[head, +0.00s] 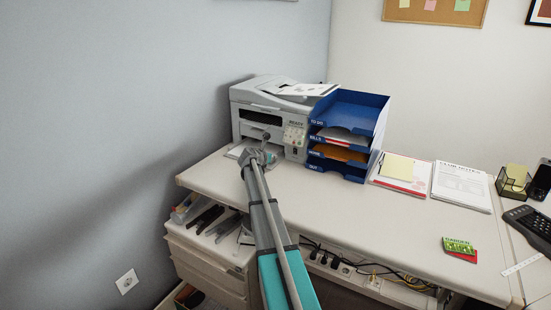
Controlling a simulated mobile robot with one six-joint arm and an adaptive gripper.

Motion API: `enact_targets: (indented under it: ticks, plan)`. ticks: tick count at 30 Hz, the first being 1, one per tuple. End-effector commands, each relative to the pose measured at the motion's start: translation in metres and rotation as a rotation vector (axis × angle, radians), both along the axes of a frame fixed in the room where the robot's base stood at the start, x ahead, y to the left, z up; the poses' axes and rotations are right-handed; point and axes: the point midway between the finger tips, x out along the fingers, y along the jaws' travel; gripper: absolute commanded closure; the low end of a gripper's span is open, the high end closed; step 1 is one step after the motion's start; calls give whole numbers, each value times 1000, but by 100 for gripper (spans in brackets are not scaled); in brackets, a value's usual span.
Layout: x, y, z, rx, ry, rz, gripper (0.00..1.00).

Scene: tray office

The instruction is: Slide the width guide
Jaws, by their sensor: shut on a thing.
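The grey-white printer (262,95) stands at the back left of the desk, with its lower paper tray (236,152) sticking out at the front. My gripper (264,148) is at the printer's front, over the right part of this tray. It is shut on a small part there, which I take to be the width guide. The gripper hides most of that part, and the guide's outline and its place along the tray are too small to tell.
A blue letter tray stack (377,125) stands close to the printer's right. Papers (462,186), a small green-and-red packet (459,248) and a phone (530,228) lie to the right. The desk's middle (340,215) is clear.

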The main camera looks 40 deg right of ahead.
Motion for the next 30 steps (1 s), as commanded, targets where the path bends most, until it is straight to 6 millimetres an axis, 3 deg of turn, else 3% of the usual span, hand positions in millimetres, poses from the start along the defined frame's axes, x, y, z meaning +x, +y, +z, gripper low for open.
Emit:
enact_targets:
  ticks: [5, 6, 12, 30]
  plan:
    - [1, 0, 0, -1, -1, 2, 100]
    - [1, 0, 0, -1, -1, 2, 79]
    - [0, 0, 0, -1, -1, 2, 46]
    - [0, 0, 1, -1, -1, 2, 46]
